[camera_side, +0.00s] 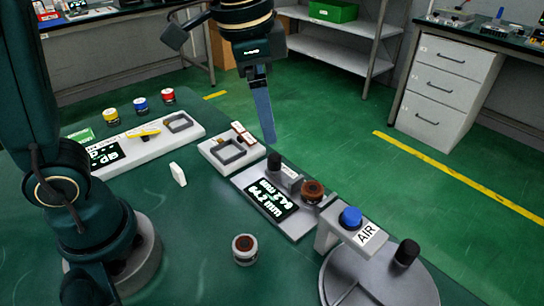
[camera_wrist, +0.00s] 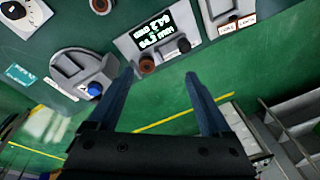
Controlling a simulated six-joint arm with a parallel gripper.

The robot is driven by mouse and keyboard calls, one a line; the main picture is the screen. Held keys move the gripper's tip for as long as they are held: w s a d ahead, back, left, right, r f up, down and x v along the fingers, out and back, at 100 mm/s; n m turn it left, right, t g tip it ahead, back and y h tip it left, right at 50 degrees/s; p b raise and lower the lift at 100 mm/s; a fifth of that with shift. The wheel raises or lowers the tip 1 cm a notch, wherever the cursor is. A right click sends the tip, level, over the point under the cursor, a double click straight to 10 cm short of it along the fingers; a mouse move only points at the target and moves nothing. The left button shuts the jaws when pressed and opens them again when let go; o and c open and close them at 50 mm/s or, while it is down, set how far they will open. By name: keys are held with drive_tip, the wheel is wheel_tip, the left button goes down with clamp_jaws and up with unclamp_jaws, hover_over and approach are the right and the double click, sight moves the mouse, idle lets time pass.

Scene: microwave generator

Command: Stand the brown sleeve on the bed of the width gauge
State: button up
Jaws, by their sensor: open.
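The width gauge (camera_side: 300,231) is a grey block on the green table with a lit display, a black knob and a small raised jaw. The brown sleeve (camera_side: 312,191) stands upright at the gauge's right end, beside the raised jaw. In the wrist view the sleeve (camera_wrist: 147,64) shows at the gauge's (camera_wrist: 125,43) lower edge. Whether its base is flat on the bed is hard to tell. My gripper (camera_side: 268,138) points down above and behind the gauge, clear of the sleeve. In the wrist view my gripper's fingers (camera_wrist: 159,77) are apart with nothing between them.
A round grey station with an AIR label and blue knob (camera_side: 350,217) stands right of the gauge. A brown-topped white pot (camera_side: 245,250) stands in front. A white fixture (camera_side: 222,165) and a longer tray (camera_side: 140,150) lie left. Small coloured-topped pots (camera_side: 140,104) stand behind.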

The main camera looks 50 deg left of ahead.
drive_tip(key=s+a+f+n+t, duration=0.3)
drive_tip(key=s+n, duration=0.3)
drive_tip(key=s, duration=0.5)
drive_tip(key=shift+a+f+n, duration=0.15)
drive_tip(key=shift+f+n, duration=0.05)
drive_tip(key=shift+n, duration=0.1)
